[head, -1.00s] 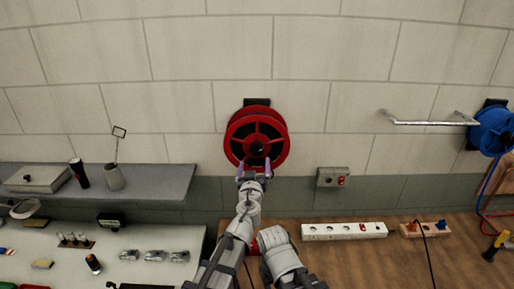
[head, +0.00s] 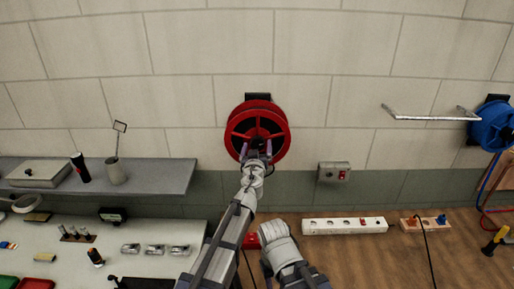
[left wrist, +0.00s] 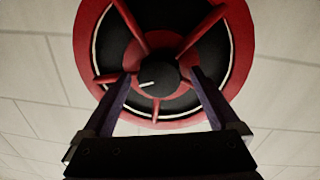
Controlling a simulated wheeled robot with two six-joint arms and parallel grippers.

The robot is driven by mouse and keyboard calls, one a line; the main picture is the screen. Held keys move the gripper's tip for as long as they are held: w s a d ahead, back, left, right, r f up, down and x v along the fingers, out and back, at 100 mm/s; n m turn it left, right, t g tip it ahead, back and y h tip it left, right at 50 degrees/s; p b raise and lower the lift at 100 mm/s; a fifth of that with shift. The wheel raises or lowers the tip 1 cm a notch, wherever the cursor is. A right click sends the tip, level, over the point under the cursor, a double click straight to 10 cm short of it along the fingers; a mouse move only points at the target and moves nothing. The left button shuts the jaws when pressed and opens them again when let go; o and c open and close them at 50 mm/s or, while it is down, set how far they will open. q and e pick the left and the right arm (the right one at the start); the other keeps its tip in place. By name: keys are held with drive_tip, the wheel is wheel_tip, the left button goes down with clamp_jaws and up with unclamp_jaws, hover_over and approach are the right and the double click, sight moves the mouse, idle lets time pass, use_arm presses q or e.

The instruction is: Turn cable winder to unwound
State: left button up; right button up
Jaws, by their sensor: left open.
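The red cable winder (head: 270,113) is mounted on the tiled wall in the middle of the head view. It has a red rim, red spokes and a dark hub. In the left wrist view the winder (left wrist: 86,45) fills the upper middle, and its dark hub (left wrist: 151,77) carries a white mark. My left gripper (head: 257,146) is in front of the winder's lower half. In the left wrist view its jaws (left wrist: 158,85) are apart, one finger on each side of the hub. I cannot tell whether the fingers touch it. My right gripper is not clearly visible.
A blue reel (head: 490,128) and a metal rail (head: 430,118) are on the wall at right. A switch box (head: 334,172) sits right of the winder. Below are a power strip (head: 345,226) and a wooden surface (head: 370,260). A grey shelf (head: 150,178) is at left.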

use_arm(q)
drive_tip(key=shift+s, duration=0.1)
drive_tip(key=shift+c, duration=0.8)
drive_tip(key=c, duration=1.2)
